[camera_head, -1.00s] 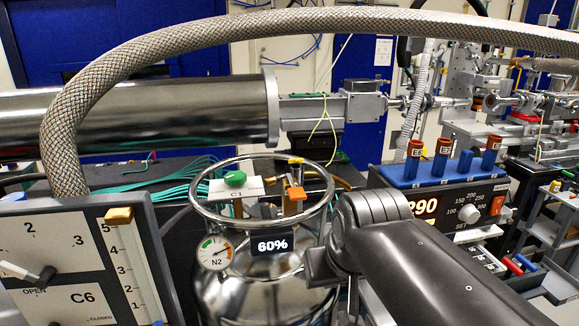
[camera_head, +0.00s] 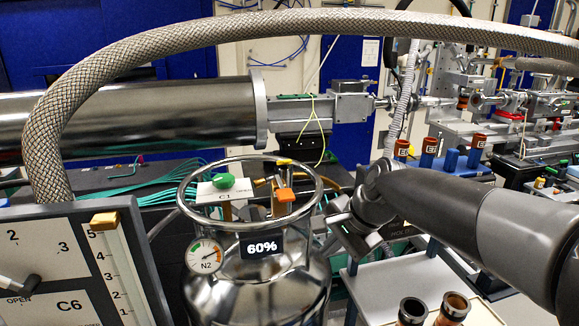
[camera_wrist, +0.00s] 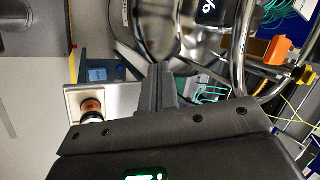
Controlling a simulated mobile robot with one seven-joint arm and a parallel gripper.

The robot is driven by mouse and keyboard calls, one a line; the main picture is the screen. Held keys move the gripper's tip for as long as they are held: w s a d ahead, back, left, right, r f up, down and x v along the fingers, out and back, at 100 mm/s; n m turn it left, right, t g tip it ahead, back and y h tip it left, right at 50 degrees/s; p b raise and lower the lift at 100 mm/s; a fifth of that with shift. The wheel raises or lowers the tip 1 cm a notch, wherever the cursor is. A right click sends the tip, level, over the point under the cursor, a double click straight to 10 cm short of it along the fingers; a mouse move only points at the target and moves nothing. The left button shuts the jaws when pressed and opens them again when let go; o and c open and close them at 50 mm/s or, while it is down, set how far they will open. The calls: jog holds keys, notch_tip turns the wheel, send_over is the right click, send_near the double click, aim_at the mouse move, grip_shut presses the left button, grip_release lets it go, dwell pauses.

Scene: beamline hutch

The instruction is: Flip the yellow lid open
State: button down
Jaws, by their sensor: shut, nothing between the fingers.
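I cannot make out a thing that is clearly a yellow lid. A small yellow part (camera_head: 284,161) sits at the far rim of the steel vessel (camera_head: 258,292). An orange block (camera_head: 285,195) on a brass fitting stands inside its top ring. The block also shows at the right of the wrist view (camera_wrist: 279,56). A yellow-orange slider (camera_head: 105,218) tops the scale on the panel at the left. My gripper (camera_wrist: 160,72) is shut and empty, its fingers pointing toward the shiny vessel. In the head view it is at the vessel's right side, partly hidden by my wrist.
The vessel carries a gauge (camera_head: 205,257), a 60% display (camera_head: 262,246) and a green knob (camera_head: 225,181). A braided hose (camera_head: 110,72) arches over it. My arm partly covers the blue rack (camera_head: 470,168).

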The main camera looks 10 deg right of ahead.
jog(key=w+d+r+m+h, duration=0.1)
jog(key=w+d+m, duration=0.1)
jog(key=w+m, duration=0.5)
jog(key=w+d+r+m+h, duration=0.1)
jog(key=w+d+m, duration=0.1)
jog(key=w+m, duration=0.5)
jog(key=w+r+m, duration=0.1)
jog(key=m, duration=0.1)
jog(key=w+a+r+m+t, duration=0.1)
jog(key=w, duration=0.1)
jog(key=w+a+r+m+t, duration=0.1)
jog(key=r+m, duration=0.1)
jog(key=shift+w+a+m+h, duration=0.2)
jog(key=shift+w+m+h, duration=0.1)
jog(key=shift+h, duration=0.1)
jog(key=w+a+r+m+t, duration=0.2)
jog(key=a+r+m, duration=0.2)
jog(key=r, duration=0.2)
jog(key=x, duration=0.9)
jog(key=shift+w+d+h, duration=0.3)
jog(key=shift+d, duration=0.15)
